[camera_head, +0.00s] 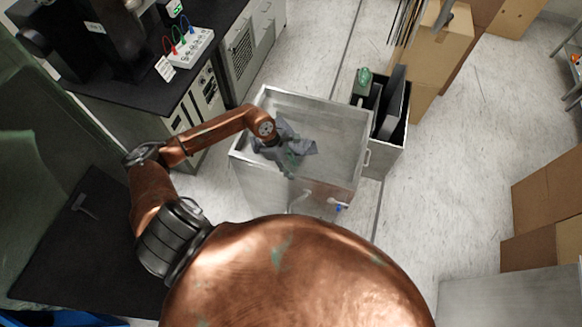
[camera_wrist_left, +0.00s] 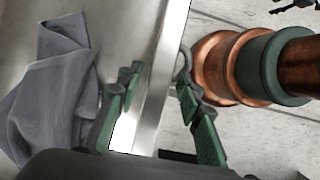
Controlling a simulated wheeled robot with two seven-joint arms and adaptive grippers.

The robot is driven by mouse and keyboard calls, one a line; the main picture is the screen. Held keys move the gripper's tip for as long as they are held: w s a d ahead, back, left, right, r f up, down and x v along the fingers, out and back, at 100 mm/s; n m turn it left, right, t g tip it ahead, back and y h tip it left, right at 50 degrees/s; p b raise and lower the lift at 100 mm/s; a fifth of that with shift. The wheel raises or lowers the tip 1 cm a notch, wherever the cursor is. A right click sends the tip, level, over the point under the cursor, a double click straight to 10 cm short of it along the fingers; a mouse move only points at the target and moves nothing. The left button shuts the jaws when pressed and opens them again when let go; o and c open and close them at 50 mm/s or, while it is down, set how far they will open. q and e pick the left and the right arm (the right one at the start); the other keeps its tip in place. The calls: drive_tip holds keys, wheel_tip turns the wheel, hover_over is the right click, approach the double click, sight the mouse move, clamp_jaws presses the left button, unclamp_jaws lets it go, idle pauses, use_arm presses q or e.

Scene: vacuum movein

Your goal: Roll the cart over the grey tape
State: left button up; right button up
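The cart (camera_head: 345,187) is a grey metal box with a raised rim around its top. A crumpled grey cloth (camera_head: 302,147) lies in the top and also shows in the left wrist view (camera_wrist_left: 55,95). My left gripper (camera_head: 280,155) is at the cart's near left part, beside the cloth. In the left wrist view its green fingers (camera_wrist_left: 158,80) stand apart on either side of the cart's metal rim (camera_wrist_left: 165,45); I cannot tell whether they touch it. A thin grey line, apparently the tape (camera_head: 344,50), runs along the floor and passes behind the cart. My right gripper is out of view.
A bin (camera_head: 395,125) with dark and green items stands close to the cart's right side. A black-topped lab bench (camera_head: 150,95) is at the left. Cardboard boxes (camera_head: 440,50) stand at the back and right (camera_head: 545,200). Floor (camera_head: 450,160) right of the bin is clear.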

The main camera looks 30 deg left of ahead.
use_arm(q)
clamp_jaws()
idle(0.5)
